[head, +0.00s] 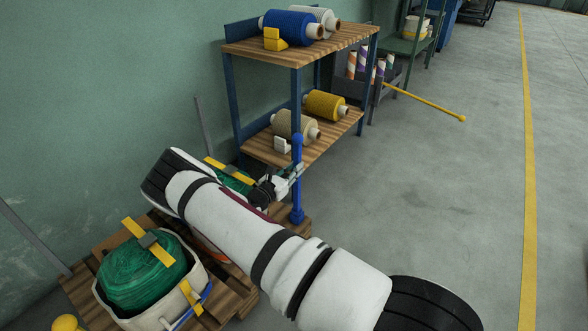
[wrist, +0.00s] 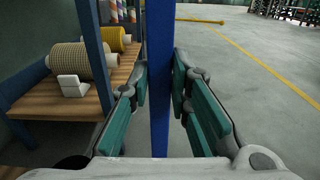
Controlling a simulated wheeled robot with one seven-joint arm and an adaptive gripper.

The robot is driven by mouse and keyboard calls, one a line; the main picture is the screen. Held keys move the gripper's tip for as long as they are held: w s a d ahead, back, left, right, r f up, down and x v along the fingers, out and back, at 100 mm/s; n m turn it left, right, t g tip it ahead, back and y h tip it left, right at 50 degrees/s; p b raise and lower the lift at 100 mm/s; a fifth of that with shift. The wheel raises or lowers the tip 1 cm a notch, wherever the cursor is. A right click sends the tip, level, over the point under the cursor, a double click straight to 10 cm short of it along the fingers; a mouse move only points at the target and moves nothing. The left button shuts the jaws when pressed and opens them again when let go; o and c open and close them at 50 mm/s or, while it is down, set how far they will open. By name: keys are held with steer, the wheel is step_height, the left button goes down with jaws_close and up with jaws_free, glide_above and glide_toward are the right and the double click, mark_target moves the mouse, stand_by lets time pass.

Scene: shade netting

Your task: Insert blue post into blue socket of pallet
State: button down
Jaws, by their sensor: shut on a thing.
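The blue post (head: 297,205) stands about upright in my gripper (head: 293,172), with rounded blue ends above and below the fingers. In the wrist view the blue post (wrist: 159,60) runs vertically between the teal finger pads of my gripper (wrist: 160,85), which is shut on it. The wooden pallet (head: 245,298) lies at the lower left, partly hidden by my arm. The post's lower end appears beside the pallet's far right corner; I cannot tell whether it touches anything. I cannot make out the blue socket.
A shelf rack (head: 255,52) with spools stands behind the post. A white bag (head: 150,318) with green netting (head: 140,272) sits on the pallet. Thin grey uprights (head: 203,125) stand at the wall side. A yellow pole (head: 430,104) juts over open floor at the right.

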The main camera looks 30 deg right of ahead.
steer(key=shift+f, duration=0.3)
steer(key=c, duration=1.4)
jaws_free()
steer(key=shift+a, duration=0.1)
steer(key=v, duration=1.1)
steer(key=shift+s+a, duration=0.15)
steer(key=shift+a, duration=0.25)
steer(key=shift+r, duration=0.1)
